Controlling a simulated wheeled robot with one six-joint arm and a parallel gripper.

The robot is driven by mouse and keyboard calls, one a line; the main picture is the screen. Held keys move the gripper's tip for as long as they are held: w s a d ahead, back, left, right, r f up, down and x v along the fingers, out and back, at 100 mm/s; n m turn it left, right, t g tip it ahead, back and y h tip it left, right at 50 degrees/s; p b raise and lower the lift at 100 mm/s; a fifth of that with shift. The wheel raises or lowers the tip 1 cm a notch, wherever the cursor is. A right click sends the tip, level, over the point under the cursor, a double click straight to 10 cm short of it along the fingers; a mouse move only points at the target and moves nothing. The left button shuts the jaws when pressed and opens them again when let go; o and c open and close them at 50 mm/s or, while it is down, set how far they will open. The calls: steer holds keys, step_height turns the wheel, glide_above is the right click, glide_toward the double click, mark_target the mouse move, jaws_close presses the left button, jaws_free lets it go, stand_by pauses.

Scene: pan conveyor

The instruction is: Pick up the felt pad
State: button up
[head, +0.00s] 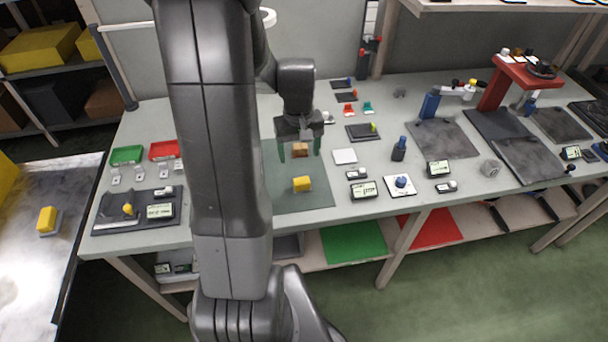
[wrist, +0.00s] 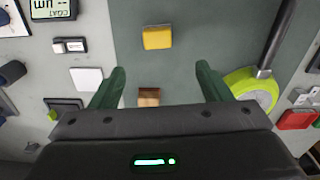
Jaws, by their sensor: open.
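A flat white square (head: 344,156) lies on the bench just right of the dark green mat; it looks like the felt pad, though I cannot be sure. In the wrist view the white square (wrist: 87,79) lies left of my fingers. My gripper (head: 299,151) points down over the mat, open, with its dark green fingers apart and nothing held. In the wrist view the gripper (wrist: 160,68) spans a small brown block (wrist: 149,97), which appears between and below the fingers; the fingers do not touch it.
A yellow block (head: 302,184) sits on the mat (head: 318,195). Small display devices (head: 364,190) and a dark blue piece (head: 399,149) stand right of the white square. A yellow-green disc with a handle (wrist: 250,88) lies right of my fingers. A dark tray (head: 362,132) lies behind the square.

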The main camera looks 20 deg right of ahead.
glide_above(302, 180)
steer(key=f, duration=0.6)
steer(key=shift+w+a+f, duration=0.2)
steer(key=shift+a+f, duration=0.05)
steer(key=shift+f, duration=0.05)
steer(key=shift+s+d+f+p, duration=0.15)
steer(key=shift+f+p, duration=0.25)
steer(key=shift+f, duration=0.55)
steer(key=shift+s+d+f+p, duration=0.15)
steer(key=shift+f+p, duration=0.25)
steer(key=shift+f, duration=0.55)
steer(key=shift+a+f, duration=0.1)
steer(key=shift+f, duration=0.65)
steer(key=c, duration=1.1)
steer(key=shift+r, duration=0.2)
step_height(302, 180, up, 10)
steer(key=shift+f+b, duration=0.15)
steer(key=shift+b, duration=0.4)
